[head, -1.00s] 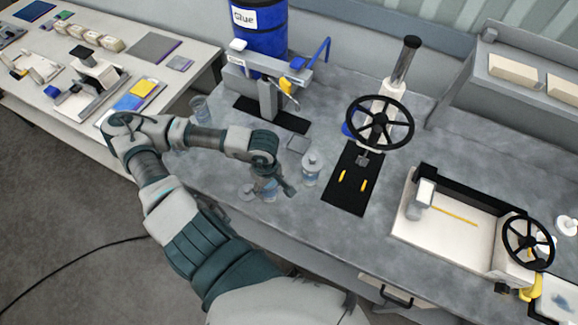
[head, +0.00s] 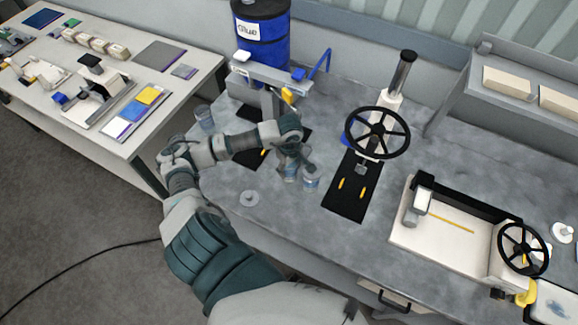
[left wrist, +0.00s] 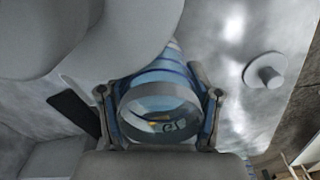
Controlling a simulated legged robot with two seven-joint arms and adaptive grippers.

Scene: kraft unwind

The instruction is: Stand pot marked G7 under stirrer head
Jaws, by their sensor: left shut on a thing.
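My left gripper (head: 290,172) is shut on a clear bluish pot (left wrist: 160,108), held above the bench. In the left wrist view its round open end faces the camera between both fingers; a dark mark shows inside but is not clearly readable. Another clear pot (head: 311,181) stands just right of the gripper, its upper part partly hidden by it. The handwheel stand (head: 378,133) has a small grey head (head: 363,166) over a black mat (head: 345,197); I cannot tell if this is the stirrer. My right gripper is out of view.
A dispenser arm (head: 270,73) stands before the blue glue drum (head: 262,38). A clear cup (head: 204,117) stands at the bench's left edge. A white tray machine (head: 445,235) is at right. Two yellow strips (head: 362,187) mark the mat, whose front is clear.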

